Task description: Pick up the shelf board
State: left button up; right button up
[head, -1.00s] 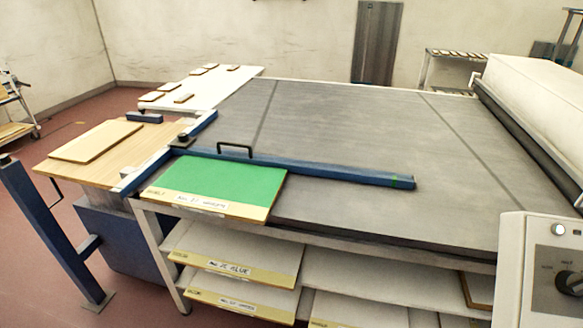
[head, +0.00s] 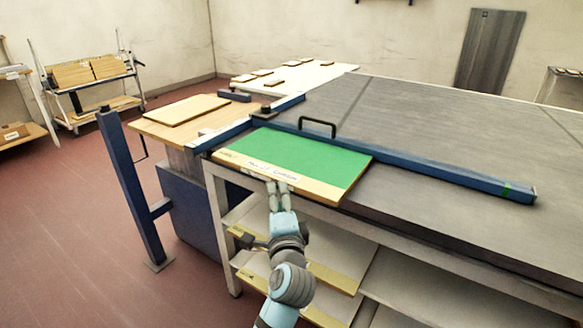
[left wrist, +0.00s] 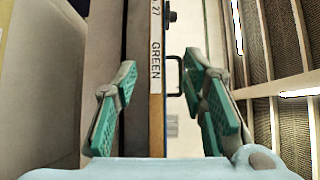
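The shelf board with a green top (head: 300,152) lies flat on the near left corner of the grey table, with a bare wood strip and a handwritten label along its front. My left gripper (head: 278,187) is at the board's front edge, near the label. In the left wrist view its two green-padded fingers (left wrist: 160,85) are spread, one on each side of the board's edge strip (left wrist: 156,110), which reads "27 GREEN". Neither finger visibly touches the board. My right gripper is not in view.
A blue bar (head: 420,176) with a black handle (head: 318,124) lies across the grey table (head: 430,120) behind the board. More boards (head: 335,278) sit on shelves below. A blue post (head: 130,185) stands at left. Red floor is free on the left.

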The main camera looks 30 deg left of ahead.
aim_at(272, 180)
pick_arm(q)
jog(key=b+x, duration=0.1)
jog(key=x, duration=0.6)
jog(key=b+x, duration=0.1)
jog(key=x, duration=0.3)
jog(key=shift+s+a+f+b, duration=0.3)
jog(key=shift+s+a+f, duration=0.05)
jog(key=shift+w+a, duration=0.1)
jog(key=shift+w, duration=0.05)
jog(key=shift+r, duration=0.1)
jog(key=shift+c, duration=1)
grip_shut()
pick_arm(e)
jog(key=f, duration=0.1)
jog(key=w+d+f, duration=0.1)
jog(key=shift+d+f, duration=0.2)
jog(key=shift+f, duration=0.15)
pick_arm(q)
jog(key=shift+r, duration=0.1)
